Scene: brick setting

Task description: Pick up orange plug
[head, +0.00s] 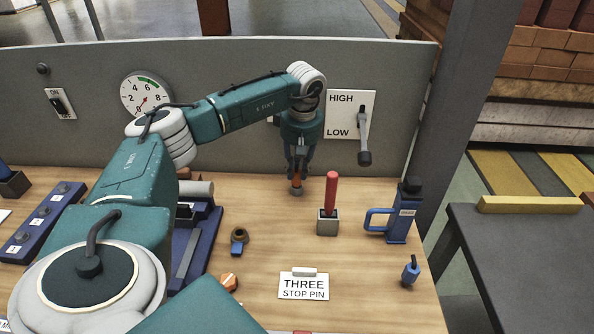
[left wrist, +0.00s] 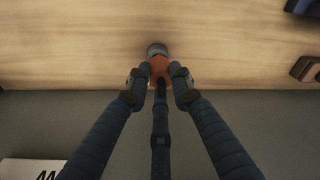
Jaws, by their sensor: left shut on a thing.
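The orange plug (head: 297,182), with a grey end, is low near the back panel, left of the red-handled lever. My left gripper (head: 298,170) points down and is shut on it. The left wrist view shows the plug (left wrist: 158,66) between the two fingertips (left wrist: 160,84), its grey end over the wooden top. I cannot tell whether that end touches the table. My right gripper is not in view.
A red stick in a grey block (head: 328,222), a blue-handled device (head: 401,222), a small blue plug (head: 410,272) and a "THREE STOP PIN" sign (head: 304,286) stand nearby. An orange-and-white piece (head: 229,282) lies further front. The back panel (head: 230,140) is close behind.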

